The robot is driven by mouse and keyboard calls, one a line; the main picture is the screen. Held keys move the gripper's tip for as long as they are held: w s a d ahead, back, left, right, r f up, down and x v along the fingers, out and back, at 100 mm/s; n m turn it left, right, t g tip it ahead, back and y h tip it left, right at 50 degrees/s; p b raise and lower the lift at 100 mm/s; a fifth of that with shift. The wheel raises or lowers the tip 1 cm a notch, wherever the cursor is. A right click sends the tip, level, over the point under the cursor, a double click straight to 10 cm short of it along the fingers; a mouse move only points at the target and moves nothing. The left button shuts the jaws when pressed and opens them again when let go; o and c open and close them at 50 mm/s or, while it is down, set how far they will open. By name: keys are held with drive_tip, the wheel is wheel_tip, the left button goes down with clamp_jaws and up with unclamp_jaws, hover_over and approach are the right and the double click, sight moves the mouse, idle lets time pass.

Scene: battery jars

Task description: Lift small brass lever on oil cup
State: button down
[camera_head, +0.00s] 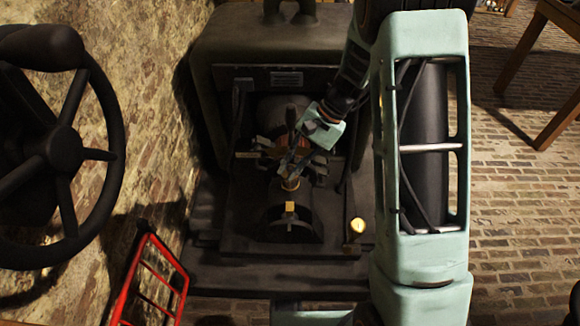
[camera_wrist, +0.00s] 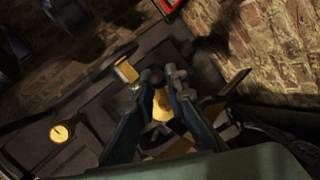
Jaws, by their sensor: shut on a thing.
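The brass oil cup (camera_head: 290,184) stands on the dark machine, below my gripper (camera_head: 292,172) in the head view. In the wrist view, the brass cup (camera_wrist: 162,106) shows between the two fingers of my gripper (camera_wrist: 154,84). The fingers are close around a small dark piece at the top of the cup, seemingly the lever. The lever itself is mostly hidden by the fingers, and its angle cannot be told.
A brass block (camera_head: 290,207) sits in front of the cup. A round brass-rimmed gauge (camera_head: 357,225) is at the machine's right front. A black handwheel (camera_head: 62,140) and a red frame (camera_head: 150,275) are at left.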

drive_tip(key=shift+r, duration=0.15)
drive_tip(key=g+p, duration=0.1)
drive_tip(key=p, duration=0.1)
drive_tip(key=g+p, duration=0.1)
drive_tip(key=shift+w+r+m+p, duration=0.3)
drive_tip(key=shift+w+r+p, duration=0.05)
drive_tip(key=shift+w, duration=0.05)
drive_tip(key=shift+w+r+m+g+y+p, duration=0.15)
drive_tip(key=shift+w+m+g+p, duration=0.2)
drive_tip(key=shift+g, duration=0.45)
drive_tip(key=shift+w+f+m+g+y+p, duration=0.15)
drive_tip(key=shift+w+g+p, duration=0.25)
drive_tip(key=shift+g, duration=0.4)
drive_tip(key=shift+r, duration=0.15)
drive_tip(key=c, duration=1.9)
unclamp_jaws()
drive_tip(key=shift+c, duration=0.2)
drive_tip(key=shift+d, duration=0.1)
drive_tip(key=v, duration=1.2)
